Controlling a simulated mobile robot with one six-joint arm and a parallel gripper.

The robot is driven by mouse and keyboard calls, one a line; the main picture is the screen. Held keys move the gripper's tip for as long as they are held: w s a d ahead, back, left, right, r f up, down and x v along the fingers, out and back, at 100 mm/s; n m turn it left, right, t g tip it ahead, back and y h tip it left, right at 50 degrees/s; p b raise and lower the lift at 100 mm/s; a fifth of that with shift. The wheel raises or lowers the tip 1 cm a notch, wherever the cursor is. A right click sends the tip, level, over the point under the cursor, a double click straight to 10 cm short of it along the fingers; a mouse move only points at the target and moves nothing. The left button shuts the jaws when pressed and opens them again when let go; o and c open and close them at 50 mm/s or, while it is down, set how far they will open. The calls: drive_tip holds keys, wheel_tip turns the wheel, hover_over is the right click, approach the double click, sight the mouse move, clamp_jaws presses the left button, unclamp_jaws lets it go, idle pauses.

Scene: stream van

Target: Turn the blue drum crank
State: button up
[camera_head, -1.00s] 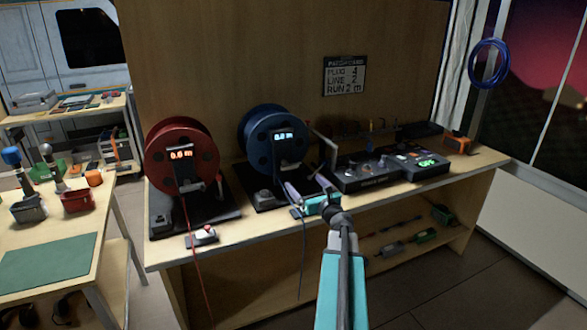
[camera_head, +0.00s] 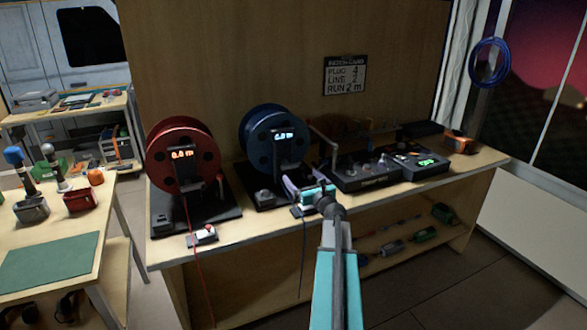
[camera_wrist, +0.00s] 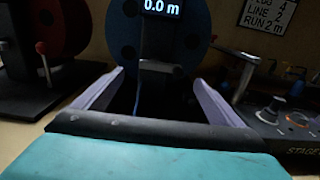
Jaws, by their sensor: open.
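The blue drum (camera_head: 270,135) stands on a dark base on the bench, with a lit display (camera_head: 284,135). In the wrist view the display (camera_wrist: 161,6) reads 0.0 m. My gripper (camera_head: 304,181) is in front of the drum's right side, its lilac fingers open and pointing at the drum. In the wrist view the gap of my gripper (camera_wrist: 158,78) lies in front of the drum's dark stand, with nothing held. I cannot clearly make out the blue drum's crank; the gripper may hide it.
The red drum (camera_head: 182,153) stands to the left, its red-knobbed lever (camera_wrist: 42,48) showing in the wrist view. A black control desk (camera_head: 366,172) is close on the right. A card (camera_head: 345,75) hangs on the back panel. A small switch box (camera_head: 202,236) sits near the front edge.

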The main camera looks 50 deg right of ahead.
sight(292, 167)
drive_tip(key=shift+p+x, duration=0.9)
drive_tip(key=shift+x, duration=3.5)
drive_tip(key=shift+c, duration=0.2)
drive_tip(key=shift+a, duration=0.1)
drive_tip(key=c, duration=1)
